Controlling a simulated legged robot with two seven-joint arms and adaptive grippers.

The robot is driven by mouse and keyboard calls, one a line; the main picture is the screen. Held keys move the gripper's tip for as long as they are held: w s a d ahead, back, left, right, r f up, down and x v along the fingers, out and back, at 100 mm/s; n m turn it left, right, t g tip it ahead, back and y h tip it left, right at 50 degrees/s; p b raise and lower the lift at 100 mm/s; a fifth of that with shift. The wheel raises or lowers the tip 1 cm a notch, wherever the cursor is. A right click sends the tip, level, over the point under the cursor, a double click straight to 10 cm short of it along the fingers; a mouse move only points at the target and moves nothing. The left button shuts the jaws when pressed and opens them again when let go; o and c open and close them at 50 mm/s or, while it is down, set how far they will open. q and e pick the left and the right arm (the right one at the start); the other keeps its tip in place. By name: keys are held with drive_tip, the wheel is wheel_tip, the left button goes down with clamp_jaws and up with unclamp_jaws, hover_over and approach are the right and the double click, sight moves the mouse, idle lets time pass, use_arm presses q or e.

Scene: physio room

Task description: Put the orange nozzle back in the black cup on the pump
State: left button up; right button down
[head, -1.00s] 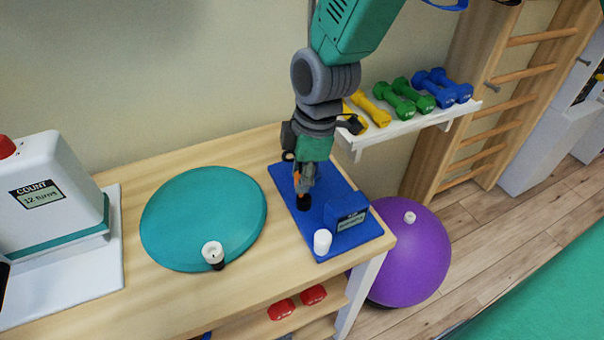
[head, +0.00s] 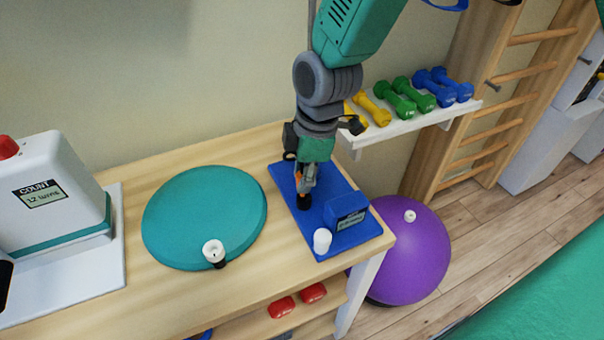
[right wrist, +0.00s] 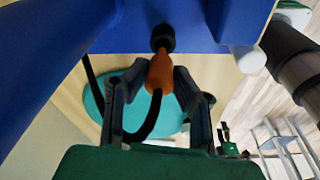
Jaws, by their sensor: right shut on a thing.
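The orange nozzle (right wrist: 160,72) is between the fingers of my right gripper (right wrist: 160,92), which is shut on it. A black hose curves away from the nozzle's rear end. The nozzle's front end meets the black cup (right wrist: 163,38) and lines up with it. I cannot tell how deep it sits in the cup. In the head view my right gripper (head: 306,183) points down, directly over the black cup (head: 304,202) on the pump's blue base (head: 350,244). Only a little orange shows there between the fingers. My left gripper is not identifiable in these views.
The blue box with a display (head: 346,211) and a white cylinder (head: 322,240) stand close by on the base. A teal disc (head: 195,215) with a white-topped valve (head: 213,251) lies left on the wooden table. The white counter device (head: 60,195) is further left.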

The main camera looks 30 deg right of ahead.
drive_tip(key=shift+d+f, duration=0.1)
drive_tip(key=shift+d+f, duration=0.2)
drive_tip(key=shift+f, duration=0.1)
drive_tip(key=shift+a+f+b, duration=0.2)
drive_tip(key=shift+f+b, duration=0.1)
drive_tip(key=shift+f, duration=0.15)
drive_tip(key=shift+d+f, duration=0.1)
drive_tip(key=shift+f, duration=0.3)
idle(0.5)
drive_tip(key=c, duration=1.3)
unclamp_jaws()
drive_tip(key=shift+o, duration=0.2)
drive_tip(key=shift+r+p, duration=3.5)
drive_tip(key=shift+p, duration=0.25)
